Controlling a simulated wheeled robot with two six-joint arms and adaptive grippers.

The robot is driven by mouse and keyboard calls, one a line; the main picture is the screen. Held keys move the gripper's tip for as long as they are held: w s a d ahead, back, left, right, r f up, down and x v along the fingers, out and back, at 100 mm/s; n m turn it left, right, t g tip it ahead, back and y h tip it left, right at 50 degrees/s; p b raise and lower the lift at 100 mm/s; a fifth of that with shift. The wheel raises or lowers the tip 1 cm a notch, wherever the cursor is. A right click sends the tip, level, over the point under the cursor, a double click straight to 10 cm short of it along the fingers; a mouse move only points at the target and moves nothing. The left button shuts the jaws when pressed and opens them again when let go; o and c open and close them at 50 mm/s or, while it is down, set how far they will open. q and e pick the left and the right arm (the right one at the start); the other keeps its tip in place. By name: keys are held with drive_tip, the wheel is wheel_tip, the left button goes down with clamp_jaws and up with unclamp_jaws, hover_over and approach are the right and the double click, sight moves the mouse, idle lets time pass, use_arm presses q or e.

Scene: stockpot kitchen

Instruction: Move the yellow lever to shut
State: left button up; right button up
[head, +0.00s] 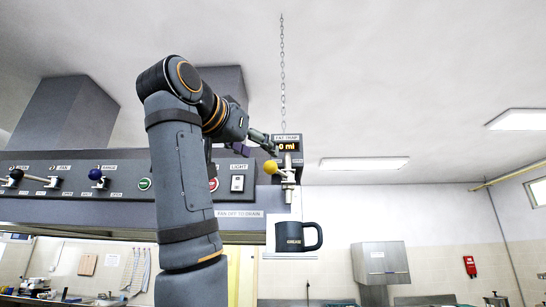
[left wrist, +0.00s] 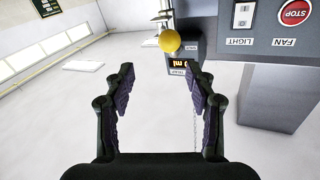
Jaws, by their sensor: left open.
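The yellow lever's round knob (head: 270,167) sits in front of the fat trap unit (head: 287,140), left of a pale metal valve (head: 289,178). In the left wrist view the yellow knob (left wrist: 170,41) is beyond the fingertips, roughly between their lines. My left gripper (head: 260,138) is open and empty, just above and left of the knob and apart from it in the wrist view. The lever's arm is mostly hidden behind its knob. The trap's display reads 0 ml. My right gripper is in neither view.
A dark mug (head: 296,237) stands on a small white shelf (head: 290,256) under the valve. A chain (head: 282,70) hangs above the trap. The hood panel (head: 75,175) with knobs and buttons is left; a light switch (head: 237,183) is close to my arm. Space right of the trap is free.

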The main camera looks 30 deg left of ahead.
sight(273, 165)
use_arm(q)
drive_tip(key=w, duration=0.2)
drive_tip(key=w+p, duration=0.1)
drive_tip(key=w+a, duration=0.1)
drive_tip(key=w, duration=0.1)
drive_tip(key=shift+w+p, duration=0.35)
drive_tip(key=w, duration=0.3)
drive_tip(key=w+p, duration=0.1)
drive_tip(key=shift+w+a+f, duration=0.3)
drive_tip(key=shift+w+f, duration=0.05)
drive_tip(key=shift+f, duration=0.05)
drive_tip(key=shift+s+d, duration=0.15)
drive_tip(key=shift+s, duration=0.15)
drive_tip(key=shift+s+r, duration=0.1)
drive_tip(key=shift+s, duration=0.15)
drive_tip(key=shift+c, duration=1.7)
drive_tip(key=shift+a, duration=0.2)
drive_tip(key=c, duration=0.5)
drive_tip(key=shift+d, duration=0.1)
clamp_jaws()
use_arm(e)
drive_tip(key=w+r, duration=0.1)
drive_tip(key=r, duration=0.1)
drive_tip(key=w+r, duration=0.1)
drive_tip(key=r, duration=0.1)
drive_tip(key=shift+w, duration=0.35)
